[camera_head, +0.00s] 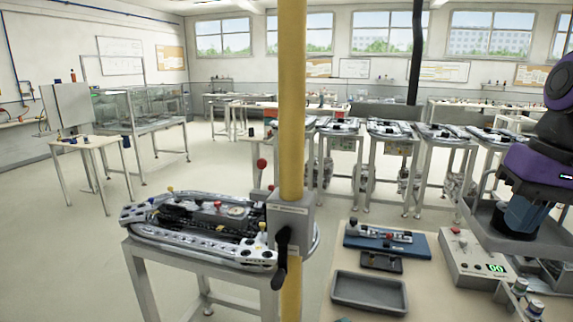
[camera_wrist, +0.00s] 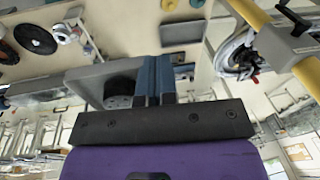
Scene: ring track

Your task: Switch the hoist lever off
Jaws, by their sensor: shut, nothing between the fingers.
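The hoist lever (camera_head: 280,272) is a black handle on the front of a grey box (camera_head: 290,218) clamped to a yellow post (camera_head: 291,100). In the head view the handle points down from its pivot. In the wrist view the black lever (camera_wrist: 293,18) and its grey box (camera_wrist: 285,46) show at the upper right, on the yellow post. My gripper (camera_wrist: 154,65) has blue fingers, shut and empty, apart from the lever. My purple arm is at the right of the head view, well away from the post.
A ring track (camera_head: 200,228) on a metal stand is left of and behind the post. At front right, a bench holds a dark tray (camera_head: 370,292), a blue board (camera_head: 415,246) and a grey control box (camera_head: 478,258) with a green display. Open floor lies at left.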

